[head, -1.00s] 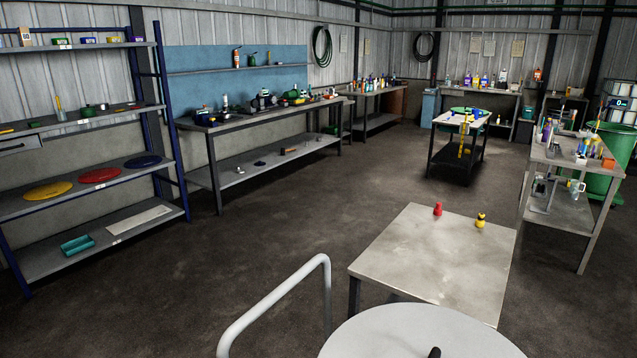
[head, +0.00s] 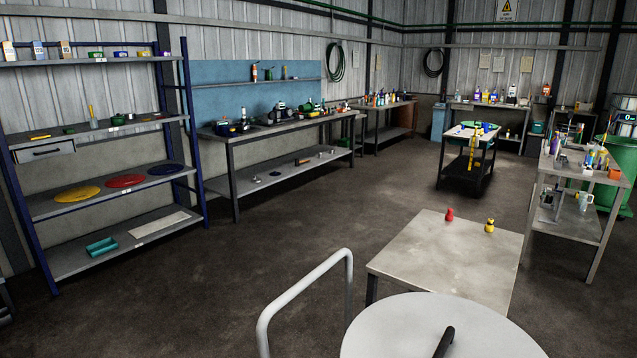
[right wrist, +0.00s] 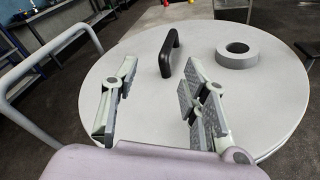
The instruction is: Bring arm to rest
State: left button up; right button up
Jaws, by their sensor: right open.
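My right gripper (right wrist: 152,110) shows in the right wrist view. Its two fingers are spread apart with nothing between them, over a round light-grey top (right wrist: 260,105). A black handle (right wrist: 169,53) stands on that top beyond the fingers, and a grey ring (right wrist: 237,54) lies to the right of the handle. In the head view the round top (head: 400,325) is at the bottom, with part of the black handle (head: 444,342) showing. Neither gripper shows in the head view, and my left gripper is not seen.
A grey table (head: 450,255) beyond the round top carries a red figure (head: 449,214) and a yellow one (head: 489,226). A bent grey rail (head: 305,290) rises left of the round top. Shelves (head: 75,208) and a workbench (head: 275,132) line the left wall. The middle floor is open.

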jog(key=s+a+r+n+t+y, duration=0.1)
jog(key=a+r+n+t+y, duration=0.75)
jog(key=n, duration=0.85)
jog(key=s+a+f+n+g+y, duration=0.35)
jog(key=n+g, duration=0.25)
jog(key=n, duration=0.4)
jog(key=s+a+f+n+g+y, duration=0.35)
jog(key=n+g, duration=0.25)
jog(key=n, duration=0.4)
jog(key=s+d+f+n+g+h, duration=0.9)
jog(key=s+d+f, duration=0.3)
jog(key=d+f, duration=0.25)
notch_tip(320, 180, down, 26)
jog(key=s+d+f+n, duration=0.1)
jog(key=s, duration=0.1)
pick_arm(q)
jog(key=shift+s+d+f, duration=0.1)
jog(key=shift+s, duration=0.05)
pick_arm(e)
jog(key=s+d+f+g, duration=0.1)
jog(key=s+d+f, duration=0.2)
jog(key=s+f, duration=1.2)
jog(key=shift+s+n+g+h, duration=0.3)
jog(key=shift+s+g+h, duration=0.05)
jog(key=shift+s, duration=0.4)
